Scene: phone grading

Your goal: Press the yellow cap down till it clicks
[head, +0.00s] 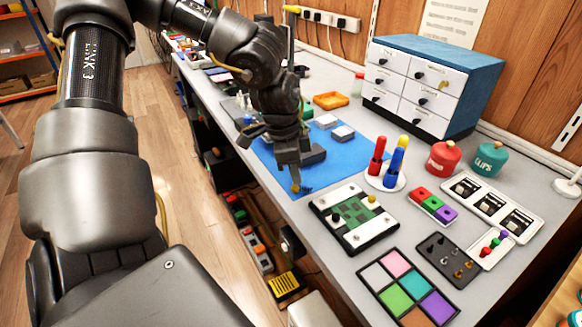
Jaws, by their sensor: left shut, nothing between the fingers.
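A yellow cap (403,141) tops a blue cylinder (396,164), which stands beside a red cylinder (377,157) on a small white round base (385,182). I cannot tell whether the cap is fully seated. My left gripper (296,182) points down, shut and empty, at the front edge of the blue mat (262,152). It is to the left of the cylinders and apart from them. A small yellowish bit shows at its fingertips. My right gripper is out of view.
A white-and-green board (350,243) with small knobs lies right of my left gripper. Red (443,158) and teal (490,159) containers and a drawer cabinet (437,85) stand behind. A coloured grid tray (379,277) lies in front.

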